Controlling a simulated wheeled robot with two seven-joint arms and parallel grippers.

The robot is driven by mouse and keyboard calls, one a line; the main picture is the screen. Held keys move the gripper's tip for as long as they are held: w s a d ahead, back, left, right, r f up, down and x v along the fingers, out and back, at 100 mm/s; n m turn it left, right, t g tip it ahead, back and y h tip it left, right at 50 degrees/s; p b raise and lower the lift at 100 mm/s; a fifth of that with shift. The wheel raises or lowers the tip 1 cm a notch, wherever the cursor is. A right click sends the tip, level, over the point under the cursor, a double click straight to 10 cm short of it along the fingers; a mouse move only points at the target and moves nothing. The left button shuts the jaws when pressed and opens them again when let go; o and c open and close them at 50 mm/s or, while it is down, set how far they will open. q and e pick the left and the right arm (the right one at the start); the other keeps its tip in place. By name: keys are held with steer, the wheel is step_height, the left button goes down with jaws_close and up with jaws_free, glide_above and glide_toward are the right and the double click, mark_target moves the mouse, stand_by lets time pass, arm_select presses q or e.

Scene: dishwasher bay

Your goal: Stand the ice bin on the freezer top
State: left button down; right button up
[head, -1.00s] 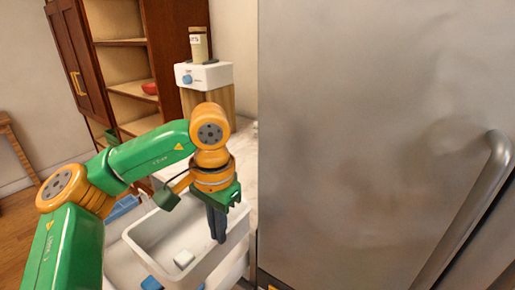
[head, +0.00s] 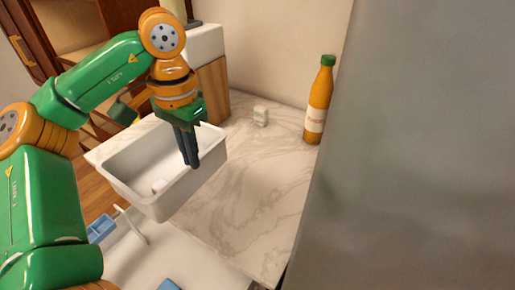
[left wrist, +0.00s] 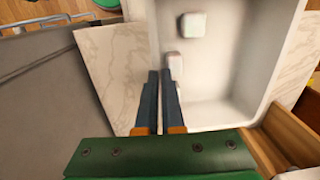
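The ice bin (head: 185,190) is a white open-topped rectangular tub, upright, in the left half of the head view. It also fills the upper right of the left wrist view (left wrist: 225,112). My left gripper (head: 191,164) points down at its right wall, one finger inside and one outside, closed on that wall. The fingers also show in the left wrist view (left wrist: 161,103). A small white block (left wrist: 192,25) and a second pale piece lie inside. The bin is over the left front part of a marble top (head: 245,190); I cannot tell whether it touches. My right gripper is out of view.
A large grey panel (head: 430,160) blocks the right. A blue tray (head: 100,229) lies lower left. Marble right of the bin is clear.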

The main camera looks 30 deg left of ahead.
arm_select(q)
steer(key=w+d+f+p, duration=0.2)
steer(key=w+d+f, duration=0.5)
steer(key=w+f, duration=0.4)
steer(key=shift+w+f, duration=0.35)
steer(key=shift+f, duration=0.55)
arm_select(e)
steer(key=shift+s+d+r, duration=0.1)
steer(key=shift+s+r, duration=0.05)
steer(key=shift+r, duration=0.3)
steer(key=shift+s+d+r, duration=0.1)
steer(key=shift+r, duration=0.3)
arm_select(q)
steer(key=shift+f, duration=0.15)
steer(key=c, duration=1.1)
jaws_free()
steer(key=shift+o, duration=0.2)
steer(key=shift+r, duration=0.2)
